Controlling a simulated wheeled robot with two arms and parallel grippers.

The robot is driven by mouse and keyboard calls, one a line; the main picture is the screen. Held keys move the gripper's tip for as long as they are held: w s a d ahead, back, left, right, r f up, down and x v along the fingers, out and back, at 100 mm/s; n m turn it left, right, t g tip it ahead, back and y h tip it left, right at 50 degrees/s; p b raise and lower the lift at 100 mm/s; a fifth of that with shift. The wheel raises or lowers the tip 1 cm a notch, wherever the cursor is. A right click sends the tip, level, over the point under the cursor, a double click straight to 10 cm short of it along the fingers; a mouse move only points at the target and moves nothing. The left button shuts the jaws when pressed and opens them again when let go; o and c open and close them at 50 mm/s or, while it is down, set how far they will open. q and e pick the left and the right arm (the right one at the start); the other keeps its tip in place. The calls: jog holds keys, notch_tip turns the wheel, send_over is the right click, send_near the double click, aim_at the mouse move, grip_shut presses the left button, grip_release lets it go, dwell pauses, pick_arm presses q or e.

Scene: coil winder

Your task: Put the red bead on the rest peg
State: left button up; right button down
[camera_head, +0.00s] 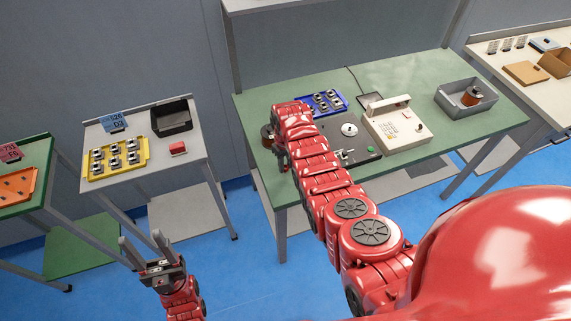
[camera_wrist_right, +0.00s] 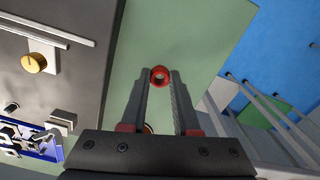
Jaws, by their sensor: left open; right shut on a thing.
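The red bead (camera_wrist_right: 160,75) is a small ring held between the fingertips of my right gripper (camera_wrist_right: 160,80) in the right wrist view, above the green bench top. In the head view my right gripper (camera_head: 281,160) is at the left part of the green bench and is mostly hidden by its own arm; the bead cannot be made out there. I cannot make out the rest peg for certain in either view. My left gripper (camera_head: 141,239) is open and empty over the blue floor, away from the green bench.
On the green bench (camera_head: 420,82) are a dark winder plate (camera_head: 366,155), a blue tray of parts (camera_head: 341,103), a cream machine (camera_head: 398,128) and a grey bin (camera_head: 450,107) with a copper spool (camera_head: 472,96). A brass knob (camera_wrist_right: 34,62) shows on the plate.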

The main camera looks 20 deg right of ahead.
jog(key=shift+f+b, duration=0.55)
jog(key=shift+f, duration=0.2)
jog(key=shift+f, duration=0.1)
jog(key=c, duration=0.6)
grip_release()
notch_tip(320, 180, up, 8)
jog(key=b, duration=0.2)
jog(key=shift+w+f+b, duration=0.15)
jog(key=shift+f+b, duration=0.1)
jog(key=shift+b, duration=0.1)
jog(key=shift+r+p, duration=4)
jog(key=shift+r, duration=1.05)
jog(key=shift+f, duration=0.1)
